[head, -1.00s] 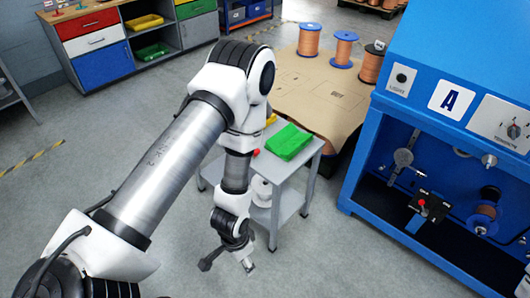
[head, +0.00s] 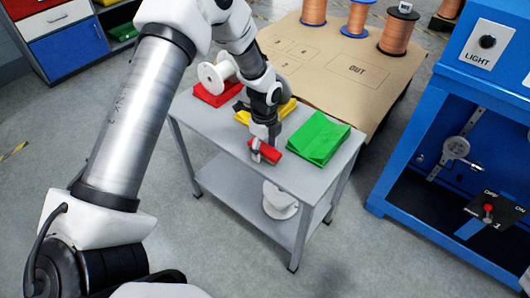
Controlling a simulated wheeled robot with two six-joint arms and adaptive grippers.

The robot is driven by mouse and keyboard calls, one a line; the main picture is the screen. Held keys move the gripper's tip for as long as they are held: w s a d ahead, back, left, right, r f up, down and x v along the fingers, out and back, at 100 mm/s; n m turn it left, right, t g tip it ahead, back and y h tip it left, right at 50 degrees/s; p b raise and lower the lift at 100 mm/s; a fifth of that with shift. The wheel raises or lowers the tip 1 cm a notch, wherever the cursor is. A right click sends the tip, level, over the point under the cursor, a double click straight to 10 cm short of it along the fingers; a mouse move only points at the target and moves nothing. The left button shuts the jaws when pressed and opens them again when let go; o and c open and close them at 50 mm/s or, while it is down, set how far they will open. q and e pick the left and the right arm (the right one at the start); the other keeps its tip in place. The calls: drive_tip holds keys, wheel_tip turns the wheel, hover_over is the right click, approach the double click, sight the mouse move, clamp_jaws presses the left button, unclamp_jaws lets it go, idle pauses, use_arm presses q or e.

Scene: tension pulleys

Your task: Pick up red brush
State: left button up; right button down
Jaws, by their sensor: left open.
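The red brush (head: 269,154) lies on the top shelf of a grey cart (head: 222,140), close to its front edge. My left gripper (head: 264,146) points down right at the brush, with its fingers open around or just over it. The fingers hide part of the brush, and I cannot tell whether they touch it. My right gripper is not in view.
A green cloth (head: 318,138) lies right of the brush. A yellow cloth (head: 243,118) and a red cloth (head: 213,94) with a white spool (head: 214,73) lie behind. A blue machine (head: 420,130) stands at the right. Copper spools (head: 357,17) stand on a brown-topped table (head: 388,86).

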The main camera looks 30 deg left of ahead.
sight(265, 147)
use_arm(q)
drive_tip(key=c, duration=0.3)
clamp_jaws()
drive_tip(key=shift+r, duration=0.55)
wheel_tip(265, 147, up, 2)
drive_tip(key=shift+r+p, duration=0.2)
drive_tip(key=shift+p, duration=0.15)
drive_tip(key=s+d+r, duration=0.1)
drive_tip(key=s+d, duration=0.7)
drive_tip(key=d, duration=0.5)
drive_tip(key=shift+s+d+r, duration=0.2)
drive_tip(key=shift+d+r, duration=0.05)
drive_tip(key=shift+d, duration=0.1)
